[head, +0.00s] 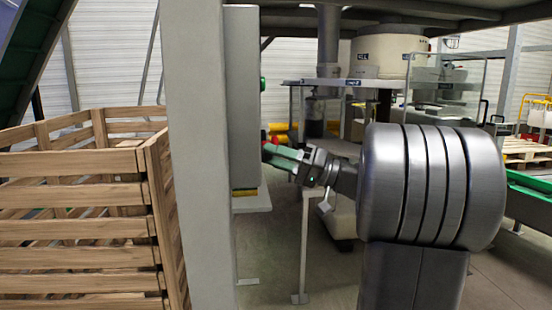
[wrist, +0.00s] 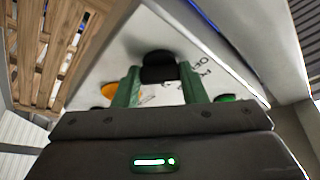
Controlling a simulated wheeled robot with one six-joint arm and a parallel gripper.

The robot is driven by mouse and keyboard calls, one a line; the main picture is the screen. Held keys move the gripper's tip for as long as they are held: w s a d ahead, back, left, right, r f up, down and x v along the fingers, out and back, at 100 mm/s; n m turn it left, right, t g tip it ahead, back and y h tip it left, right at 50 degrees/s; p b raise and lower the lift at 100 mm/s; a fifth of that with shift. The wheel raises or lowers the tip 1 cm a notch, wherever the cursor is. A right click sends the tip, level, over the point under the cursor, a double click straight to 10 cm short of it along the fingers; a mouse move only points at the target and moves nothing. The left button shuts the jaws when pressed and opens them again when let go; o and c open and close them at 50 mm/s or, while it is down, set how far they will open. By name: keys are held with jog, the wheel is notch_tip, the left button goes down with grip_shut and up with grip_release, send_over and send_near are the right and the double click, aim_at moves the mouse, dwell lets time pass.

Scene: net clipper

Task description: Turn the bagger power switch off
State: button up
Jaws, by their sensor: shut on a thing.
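A black switch knob (wrist: 157,58) stands out from a white control panel (wrist: 178,32) in the wrist view. My gripper (wrist: 158,72) has its two green fingers on either side of the knob, shut on it. Small dark lettering is printed on the panel beside the knob, too small and tilted to read surely. In the head view my gripper (head: 268,152) reaches left to the side of a grey cabinet (head: 243,110). The knob itself cannot be made out there.
An orange button (wrist: 109,90) lies left of the fingers, and a green button (wrist: 224,98) lies right. Another green part (head: 262,84) sticks out higher on the cabinet. A grey post (head: 197,150) and a wooden crate (head: 75,230) stand left. Floor shows below my arm.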

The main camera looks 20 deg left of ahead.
jog(key=o, duration=1)
jog(key=shift+d, duration=0.1)
jog(key=p+v, duration=0.1)
jog(key=v, duration=1.2)
jog(key=shift+w+d+f+p, duration=0.2)
jog(key=shift+d+p, duration=0.1)
jog(key=shift+p, duration=0.05)
jog(key=shift+a, duration=0.1)
jog(key=b+x, duration=0.1)
jog(key=x, duration=1.2)
jog(key=shift+s+a+r+b, duration=0.15)
jog(key=shift+a+r+b, duration=0.05)
jog(key=shift+a+b, duration=0.1)
jog(key=shift+d, duration=0.1)
